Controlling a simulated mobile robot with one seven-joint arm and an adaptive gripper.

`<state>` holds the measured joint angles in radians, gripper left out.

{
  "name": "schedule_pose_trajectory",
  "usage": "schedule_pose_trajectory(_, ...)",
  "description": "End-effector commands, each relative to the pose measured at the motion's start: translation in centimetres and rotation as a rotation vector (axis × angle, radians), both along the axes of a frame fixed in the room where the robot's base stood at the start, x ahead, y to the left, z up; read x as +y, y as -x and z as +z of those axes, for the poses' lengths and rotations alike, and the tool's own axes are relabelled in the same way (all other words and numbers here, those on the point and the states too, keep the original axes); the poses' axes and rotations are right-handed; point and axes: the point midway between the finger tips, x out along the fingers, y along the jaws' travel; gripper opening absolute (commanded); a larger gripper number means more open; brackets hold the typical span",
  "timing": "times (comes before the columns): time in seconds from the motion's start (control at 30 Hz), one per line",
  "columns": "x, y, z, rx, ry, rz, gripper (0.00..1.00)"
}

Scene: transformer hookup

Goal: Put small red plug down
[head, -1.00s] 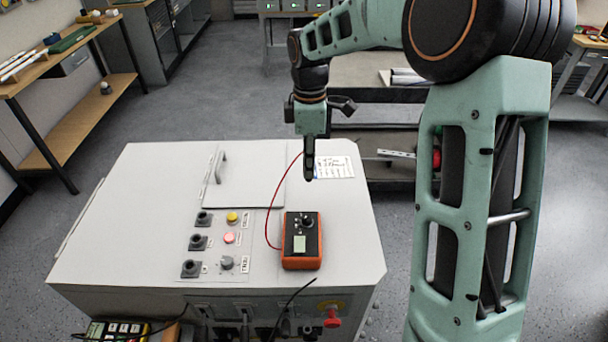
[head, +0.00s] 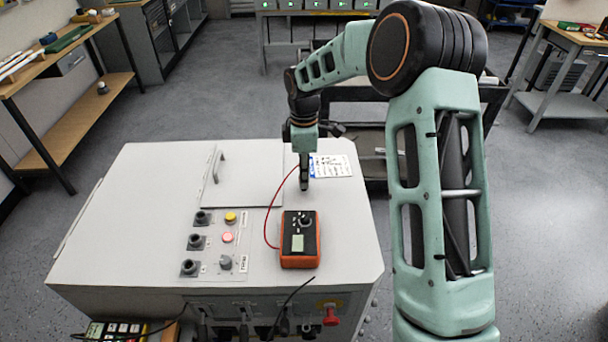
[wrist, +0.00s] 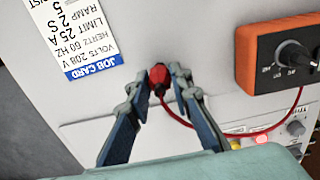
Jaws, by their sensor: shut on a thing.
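The small red plug (wrist: 159,76) sits between the fingertips of my gripper (wrist: 160,84) in the wrist view, and the fingers are shut on it. A thin red lead (head: 267,216) runs from it to the orange meter (head: 317,245). In the head view my gripper (head: 304,186) points down over the back right part of the grey cabinet top, beside the job card. The plug itself is hidden there by the fingers. I cannot tell whether the plug touches the cabinet top.
The job card (head: 335,166) lies on the cabinet top (head: 150,200) just right of my gripper. A hatch with a handle (head: 218,167) is to the left. Sockets and a yellow (head: 230,217) and a red button (head: 227,237) are in front.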

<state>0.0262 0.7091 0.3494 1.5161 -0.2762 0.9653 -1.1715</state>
Motion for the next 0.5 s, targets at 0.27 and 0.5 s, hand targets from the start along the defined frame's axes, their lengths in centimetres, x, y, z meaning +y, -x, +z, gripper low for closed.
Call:
schedule_pose_trajectory(0.27, -0.01, 0.03, -0.35, 0.001, 0.000, 0.000, 0.28)
schedule_pose_trajectory(0.5, -0.01, 0.03, -0.33, 0.001, 0.000, -0.001, 0.37)
